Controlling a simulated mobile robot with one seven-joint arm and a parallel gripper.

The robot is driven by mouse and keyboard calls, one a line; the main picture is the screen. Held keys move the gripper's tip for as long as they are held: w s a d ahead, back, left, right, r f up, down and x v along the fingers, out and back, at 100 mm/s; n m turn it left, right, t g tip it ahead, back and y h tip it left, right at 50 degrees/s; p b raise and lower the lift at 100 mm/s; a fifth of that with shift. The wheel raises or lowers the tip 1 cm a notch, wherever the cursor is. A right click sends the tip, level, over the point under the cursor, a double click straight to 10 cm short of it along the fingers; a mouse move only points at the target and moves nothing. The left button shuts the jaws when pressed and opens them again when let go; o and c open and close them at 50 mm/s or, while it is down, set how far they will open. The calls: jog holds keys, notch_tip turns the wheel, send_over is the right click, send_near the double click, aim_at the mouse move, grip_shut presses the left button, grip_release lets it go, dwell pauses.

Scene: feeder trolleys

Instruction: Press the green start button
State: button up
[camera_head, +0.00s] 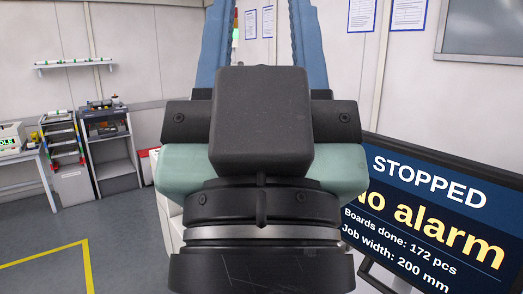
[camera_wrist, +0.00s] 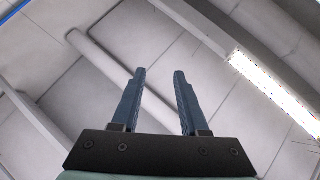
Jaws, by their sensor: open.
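The green start button does not show in either view. My gripper (camera_wrist: 159,72) is open and empty in the wrist view, its two dark blue fingers apart against the ceiling. In the head view my gripper is raised close in front of the camera and fills the middle of the picture; its finger ends run out of the top of the frame. A machine screen (camera_head: 425,215) at the right reads "STOPPED", "No alarm", "Boards done: 172 pcs" and "Job width: 200 mm".
A shelf unit (camera_head: 112,160) with devices on top and a trolley with coloured parts (camera_head: 64,150) stand at the back left. A table (camera_head: 20,155) is at the far left. A yellow line (camera_head: 45,257) marks the clear floor. A signal light with green (camera_head: 236,34) shows behind my gripper.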

grip_shut()
dwell(1.2)
